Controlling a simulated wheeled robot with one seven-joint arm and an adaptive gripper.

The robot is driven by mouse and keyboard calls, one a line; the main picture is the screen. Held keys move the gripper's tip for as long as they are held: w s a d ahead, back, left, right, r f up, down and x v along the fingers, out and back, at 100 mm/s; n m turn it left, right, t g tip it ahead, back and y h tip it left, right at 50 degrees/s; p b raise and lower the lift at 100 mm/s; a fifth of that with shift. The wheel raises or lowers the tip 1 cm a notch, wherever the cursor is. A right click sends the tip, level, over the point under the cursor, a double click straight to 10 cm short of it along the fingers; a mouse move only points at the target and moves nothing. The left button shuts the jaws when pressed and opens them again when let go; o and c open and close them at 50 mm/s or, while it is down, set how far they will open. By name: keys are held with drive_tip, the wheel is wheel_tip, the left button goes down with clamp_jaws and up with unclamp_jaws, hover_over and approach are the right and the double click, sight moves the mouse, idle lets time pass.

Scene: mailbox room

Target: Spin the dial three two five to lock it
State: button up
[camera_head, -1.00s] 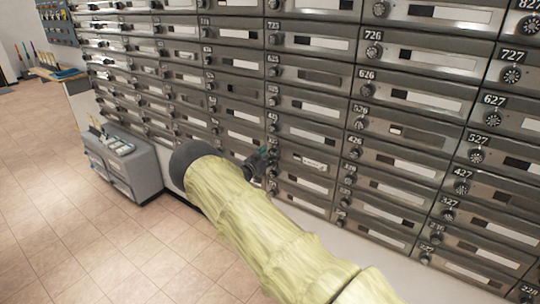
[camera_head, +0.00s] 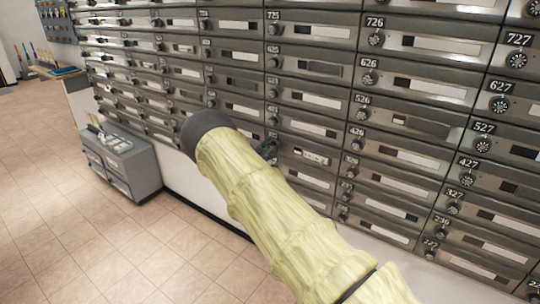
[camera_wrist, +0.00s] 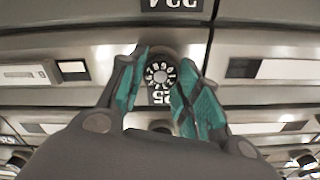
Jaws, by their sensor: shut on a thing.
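The dial (camera_wrist: 160,75) is a small round knob with a ring of pale digits around a silver centre, on the front of a mailbox door. In the wrist view it sits between the teal pads of my gripper (camera_wrist: 158,80), and the gripper is shut on it. A number plate (camera_wrist: 162,97) beside the dial is partly hidden; its digits look like 25. In the head view my gripper (camera_head: 268,148) is at the lower part of the column under 725, mostly hidden behind my arm, and the dial it holds cannot be seen there.
A wall of metal mailboxes (camera_head: 415,42) with numbered dials and slots surrounds the gripper closely. A grey cabinet (camera_head: 140,170) stands at the left by the wall. The tiled floor (camera_head: 90,240) is open at the lower left.

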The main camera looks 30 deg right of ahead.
drive_tip(key=m+b, duration=0.4)
drive_tip(key=shift+f+b, duration=0.25)
drive_tip(key=shift+b, duration=0.05)
drive_tip(key=m+b, duration=0.4)
drive_tip(key=m, duration=0.1)
drive_tip(key=shift+s, duration=0.1)
drive_tip(key=m+b, duration=1.1)
drive_tip(key=b, duration=0.3)
drive_tip(key=m+b, duration=1.1)
drive_tip(key=b, duration=0.2)
drive_tip(key=shift+f+m+b, duration=0.2)
drive_tip(key=shift+m+b, duration=0.2)
drive_tip(key=shift+r, duration=0.1)
drive_tip(key=o, duration=1)
drive_tip(key=shift+o, duration=0.2)
